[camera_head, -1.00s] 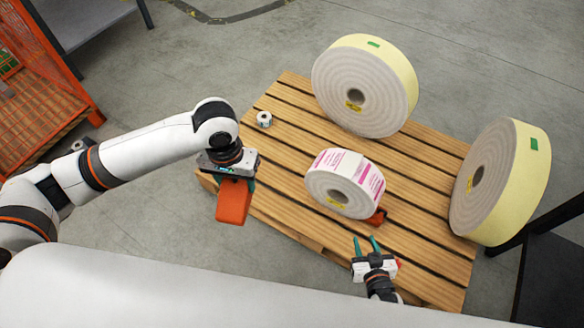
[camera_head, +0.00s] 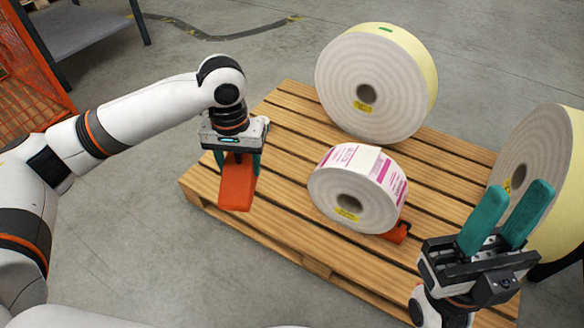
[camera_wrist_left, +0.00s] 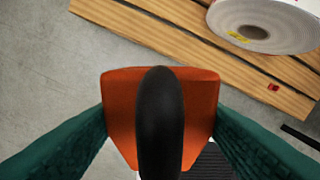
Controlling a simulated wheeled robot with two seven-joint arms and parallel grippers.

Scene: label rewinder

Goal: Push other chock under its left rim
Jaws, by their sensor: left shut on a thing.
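The small label roll (camera_head: 356,187), white with pink print, stands on its rim on the wooden pallet (camera_head: 268,212). One orange chock (camera_head: 397,233) sits at the lower right of that roll, partly hidden by it. My left gripper (camera_head: 238,165) is shut on the other orange chock (camera_head: 237,185), held up near the pallet's left edge, apart from the roll. In the left wrist view this chock (camera_wrist_left: 205,100) is between the green fingers, with a black bar across it. My right gripper (camera_head: 507,217) is open and empty in front of the pallet's right part.
Bare slats lie left of the small roll. An orange mesh cage (camera_head: 35,90) stands far left.

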